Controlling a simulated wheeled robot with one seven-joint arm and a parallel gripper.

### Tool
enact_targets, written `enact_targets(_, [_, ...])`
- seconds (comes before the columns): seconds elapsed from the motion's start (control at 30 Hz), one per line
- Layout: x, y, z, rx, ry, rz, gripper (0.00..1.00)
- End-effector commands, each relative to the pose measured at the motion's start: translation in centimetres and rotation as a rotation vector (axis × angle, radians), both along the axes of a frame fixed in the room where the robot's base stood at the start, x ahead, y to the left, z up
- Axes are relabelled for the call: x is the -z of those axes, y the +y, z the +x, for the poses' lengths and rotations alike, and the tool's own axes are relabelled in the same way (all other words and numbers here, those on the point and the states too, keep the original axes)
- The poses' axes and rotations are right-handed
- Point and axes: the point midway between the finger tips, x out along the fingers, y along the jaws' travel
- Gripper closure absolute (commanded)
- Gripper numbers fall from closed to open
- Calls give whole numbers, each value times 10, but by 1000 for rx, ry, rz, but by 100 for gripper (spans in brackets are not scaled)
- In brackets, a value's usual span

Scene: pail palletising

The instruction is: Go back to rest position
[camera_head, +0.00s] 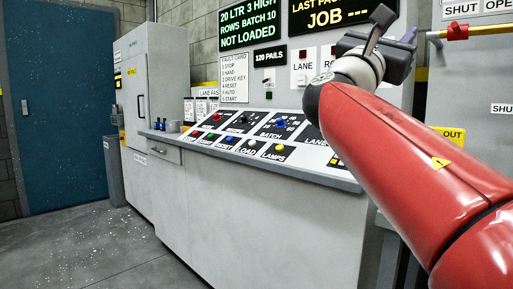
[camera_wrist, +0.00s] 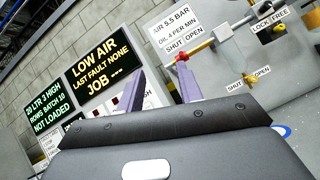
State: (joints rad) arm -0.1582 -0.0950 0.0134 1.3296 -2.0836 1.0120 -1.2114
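My red arm (camera_head: 410,150) reaches up from the lower right in the head view. My gripper (camera_head: 396,30) is raised in front of the wall displays, above the right end of the control desk. In the wrist view its two purple fingers stand wide apart with nothing between them, so my gripper (camera_wrist: 158,85) is open and empty. The fingertips point towards the wall and the valve panel. I cannot tell whether the fingers touch anything there.
The sloping control desk (camera_head: 262,205) stands close in front, with buttons and knobs. A grey cabinet (camera_head: 152,85), a bin (camera_head: 114,170) and a blue door (camera_head: 62,110) are left. A valve panel (camera_wrist: 240,85) with a yellow valve is right. The left floor is clear.

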Motion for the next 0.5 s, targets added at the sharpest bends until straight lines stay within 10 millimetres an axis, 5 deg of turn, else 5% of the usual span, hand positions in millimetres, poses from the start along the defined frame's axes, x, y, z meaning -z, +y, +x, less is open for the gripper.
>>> enact_targets(0.27, [70, -25, -2, -142, 1, 322, 64])
enact_targets(0.37, [109, -34, -7, -195, -10, 499, 64])
enact_targets(0.5, [190, -42, -23, -258, -52, 854, 64])
